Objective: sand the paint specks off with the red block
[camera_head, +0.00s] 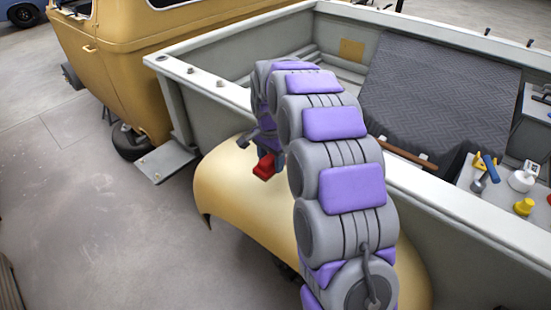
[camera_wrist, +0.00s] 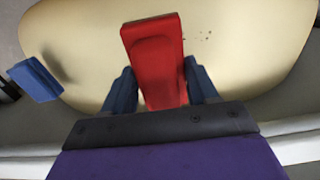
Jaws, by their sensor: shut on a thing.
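The red block (camera_head: 265,167) is held at the end of my arm, over the cream-yellow curved fender (camera_head: 235,190). In the wrist view the red block (camera_wrist: 153,62) sits between the two blue fingers of my gripper (camera_wrist: 160,88), which is shut on it. The fender (camera_wrist: 250,45) fills most of the wrist view behind the block. A few small dark paint specks (camera_wrist: 205,37) show on the fender just right of the block's far end. I cannot tell whether the block touches the fender. My arm hides part of the fender in the head view.
A blue piece (camera_wrist: 35,80) shows at the left of the wrist view. The grey truck bed wall (camera_head: 460,215) runs behind the fender. A dark quilted pad (camera_head: 440,95) and several tools, including a blue-handled one (camera_head: 490,168), lie beyond it. The floor (camera_head: 110,235) at left is open.

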